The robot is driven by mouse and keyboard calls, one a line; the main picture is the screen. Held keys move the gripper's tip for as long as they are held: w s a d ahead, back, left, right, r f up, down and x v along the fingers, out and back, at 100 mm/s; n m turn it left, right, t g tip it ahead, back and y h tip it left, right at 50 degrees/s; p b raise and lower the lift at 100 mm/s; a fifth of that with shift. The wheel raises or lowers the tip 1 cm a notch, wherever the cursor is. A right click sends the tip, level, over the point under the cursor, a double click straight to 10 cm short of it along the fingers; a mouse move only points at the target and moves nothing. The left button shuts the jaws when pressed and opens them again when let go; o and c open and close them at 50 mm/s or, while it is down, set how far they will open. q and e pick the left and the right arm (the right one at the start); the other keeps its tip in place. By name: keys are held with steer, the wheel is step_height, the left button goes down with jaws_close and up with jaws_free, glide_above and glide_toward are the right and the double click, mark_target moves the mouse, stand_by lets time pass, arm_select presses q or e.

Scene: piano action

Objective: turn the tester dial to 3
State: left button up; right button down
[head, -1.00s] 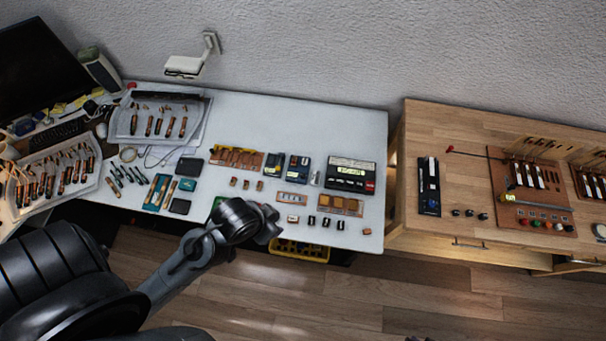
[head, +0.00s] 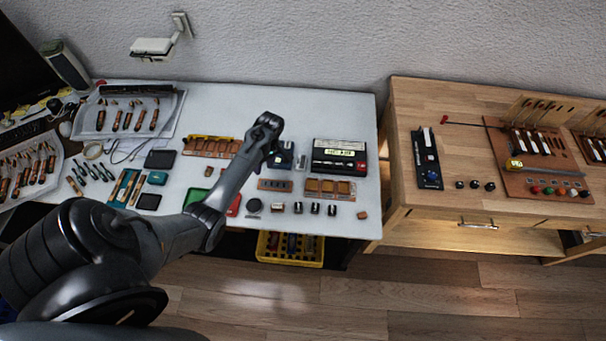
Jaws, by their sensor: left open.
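My left gripper (head: 268,121) is over the white table, above the small dark blue devices. It is open, with nothing seen between its fingers. A small dark blue device (head: 284,157) shows partly beside the gripper and is partly covered by it. A larger black box with a pale display (head: 339,157) and a red patch stands to the right of it, clear of the gripper. I cannot tell which device carries the tester dial, and no dial numbers are readable. I cannot tell whether the gripper touches anything. My right gripper is not in view.
Wooden trays (head: 330,188) and several small black pieces lie near the white table's front edge. A yellow crate (head: 290,249) is below. The wooden table (head: 460,150) at right holds a black unit (head: 427,160) with a blue knob. The white table's back middle is clear.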

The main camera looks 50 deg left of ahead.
arm_select(q)
steer(key=w+a+r+t+b, duration=0.2)
steer(key=w+r+t+b, duration=0.15)
steer(key=w, duration=0.75)
steer(key=shift+n+g, duration=0.3)
steer(key=shift+g, duration=0.05)
step_height(320, 180, down, 10)
steer(key=b, duration=0.3)
steer(key=shift+s+a+f, duration=0.1)
steer(key=shift+s+f, duration=0.05)
steer(key=shift+f, duration=0.05)
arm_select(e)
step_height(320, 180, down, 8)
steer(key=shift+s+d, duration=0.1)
arm_select(q)
jaws_close()
